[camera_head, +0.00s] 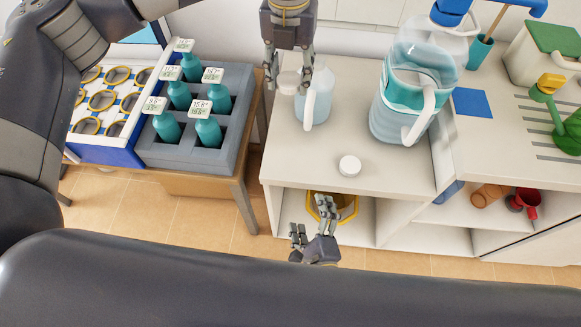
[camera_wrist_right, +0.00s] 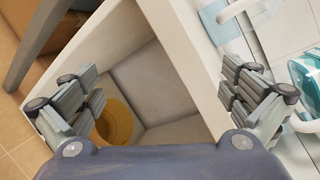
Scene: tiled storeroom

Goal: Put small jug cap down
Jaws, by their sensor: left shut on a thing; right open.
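My left gripper (camera_head: 288,88) is shut on a white round cap (camera_head: 289,80), likely the small jug cap, above the counter's left part. The small clear jug (camera_head: 318,104) with pale blue liquid and a white handle stands upright just below and right of it. A second white round cap (camera_head: 349,165) lies flat on the counter (camera_head: 310,160) near its front edge. My right gripper (camera_head: 312,225) is open and empty in front of the counter's lower shelf; its spread fingers also show in the right wrist view (camera_wrist_right: 158,90).
A large jug (camera_head: 405,95) stands right of the small one. A yellow round container (camera_head: 345,206) sits in the shelf below. A grey rack (camera_head: 183,155) with several teal bottles is at left. A blue square (camera_head: 471,103) lies at right. The counter's front left is clear.

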